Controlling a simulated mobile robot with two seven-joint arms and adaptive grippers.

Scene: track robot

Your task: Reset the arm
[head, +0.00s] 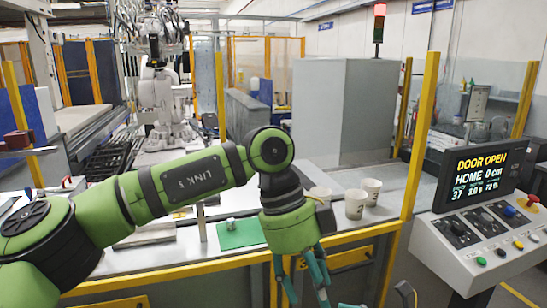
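The white industrial arm (160,95) stands upright at the back left, behind the yellow rail. The control console (480,240) is at the right, with knobs, coloured buttons and a red-topped joystick (528,202). Its screen (487,172) reads "DOOR OPEN" and "HOME 0 cm", with smaller figures below. My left gripper (300,278) points down in front of the yellow rail; its teal fingers are apart with nothing seen between them. It is left of the console and touches no control. A teal tip at the bottom edge may be my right gripper (348,305); the rest is cut off.
White paper cups (356,204) stand on the grey bench behind the rail. A green plate (240,234) with a small metal part lies there too. Yellow posts (415,150) and the rail (190,268) bound the cell. A signal tower (379,25) shows red.

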